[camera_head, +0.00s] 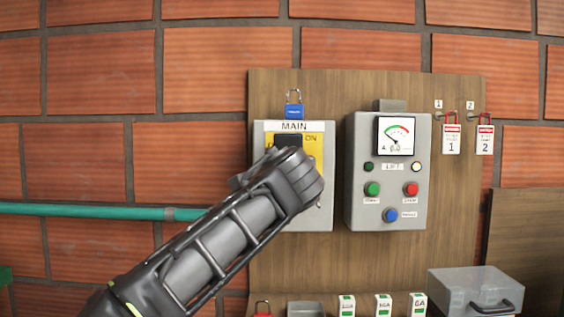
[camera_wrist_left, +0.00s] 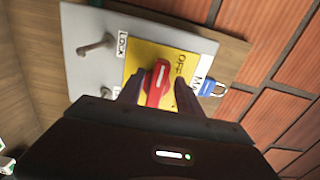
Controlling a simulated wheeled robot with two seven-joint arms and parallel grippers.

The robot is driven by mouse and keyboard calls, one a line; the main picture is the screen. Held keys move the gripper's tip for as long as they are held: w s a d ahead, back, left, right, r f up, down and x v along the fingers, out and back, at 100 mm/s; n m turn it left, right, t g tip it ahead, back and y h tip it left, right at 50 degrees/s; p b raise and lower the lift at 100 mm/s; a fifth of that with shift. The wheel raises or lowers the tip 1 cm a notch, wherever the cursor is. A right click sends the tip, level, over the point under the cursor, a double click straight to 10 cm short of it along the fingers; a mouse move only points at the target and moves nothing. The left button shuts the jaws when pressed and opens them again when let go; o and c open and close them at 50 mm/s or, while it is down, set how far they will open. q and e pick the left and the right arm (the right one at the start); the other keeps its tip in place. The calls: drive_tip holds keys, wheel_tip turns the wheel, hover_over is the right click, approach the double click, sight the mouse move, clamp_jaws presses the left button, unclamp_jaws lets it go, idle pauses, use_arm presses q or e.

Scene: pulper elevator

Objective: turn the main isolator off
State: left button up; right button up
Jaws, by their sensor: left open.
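The main isolator is a grey box (camera_head: 318,218) with a yellow plate (camera_head: 315,150) and a MAIN label. My left arm covers its middle and lower left in the head view. The wrist view shows the box (camera_wrist_left: 84,62) with its yellow plate (camera_wrist_left: 150,52), and a red rotary handle (camera_wrist_left: 160,76) near an OFF label. My left gripper (camera_wrist_left: 158,92) is open, with one finger on each side of the red handle. I cannot tell whether the fingers touch it. The handle is hidden in the head view. My right gripper is not in view.
A blue padlock (camera_head: 294,111) hangs above the box. Right of it is a control box (camera_head: 360,215) with a gauge, lamps and buttons. A clear case (camera_head: 455,290) stands below. A green pipe (camera_head: 90,209) runs along the brick wall.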

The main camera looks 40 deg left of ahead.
use_arm(q)
drive_tip(key=b+v, duration=0.1)
drive_tip(key=v, duration=0.6)
drive_tip(key=shift+s+d, duration=0.2)
drive_tip(key=shift+s, duration=0.15)
idle(0.4)
